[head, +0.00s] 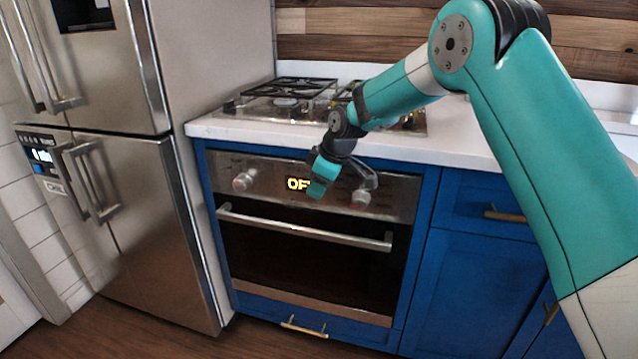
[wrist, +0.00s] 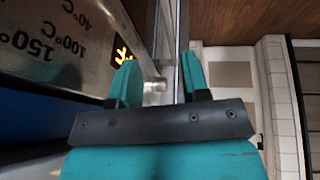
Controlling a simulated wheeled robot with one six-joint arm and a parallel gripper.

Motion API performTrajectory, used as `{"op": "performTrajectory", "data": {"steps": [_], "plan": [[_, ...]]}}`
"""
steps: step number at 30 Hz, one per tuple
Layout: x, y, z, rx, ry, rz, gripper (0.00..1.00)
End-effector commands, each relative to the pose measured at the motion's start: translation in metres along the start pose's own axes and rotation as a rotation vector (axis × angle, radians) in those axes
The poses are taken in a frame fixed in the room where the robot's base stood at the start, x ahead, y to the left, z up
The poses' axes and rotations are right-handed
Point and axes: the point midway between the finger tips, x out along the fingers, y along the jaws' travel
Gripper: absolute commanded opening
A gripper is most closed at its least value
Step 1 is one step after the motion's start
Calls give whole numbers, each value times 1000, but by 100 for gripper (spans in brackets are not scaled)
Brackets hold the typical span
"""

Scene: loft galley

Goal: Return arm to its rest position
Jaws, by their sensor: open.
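My teal arm reaches in from the right in the head view. My gripper (head: 318,182) hangs in front of the oven's control panel (head: 222,168), just below the counter edge. In the wrist view my gripper (wrist: 153,82) shows two teal fingers set apart with nothing between them. The panel's lit display (head: 297,184) is partly covered by my gripper in the head view. The wrist view shows part of the panel with temperature markings (wrist: 45,40) close on the left. Whether a finger touches the panel, I cannot tell.
A gas cooktop (head: 285,103) sits in the white counter (head: 440,147) above the oven. The oven handle (head: 300,229) sticks out below my gripper. A steel fridge (head: 165,240) stands at left. Blue cabinets (head: 470,280) are at right. Open floor (head: 130,330) shows at lower left.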

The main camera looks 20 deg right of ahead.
Motion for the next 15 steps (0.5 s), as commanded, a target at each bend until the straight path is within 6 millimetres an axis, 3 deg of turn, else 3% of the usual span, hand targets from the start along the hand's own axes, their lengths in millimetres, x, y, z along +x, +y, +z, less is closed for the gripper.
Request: {"op": "performTrajectory", "data": {"steps": [10,13,15], "plan": [[-5,-5,-1,6,1,-5,43],[-27,-25,-6,32,2,-24,43],[-52,-53,-8,69,0,-52,43]]}}
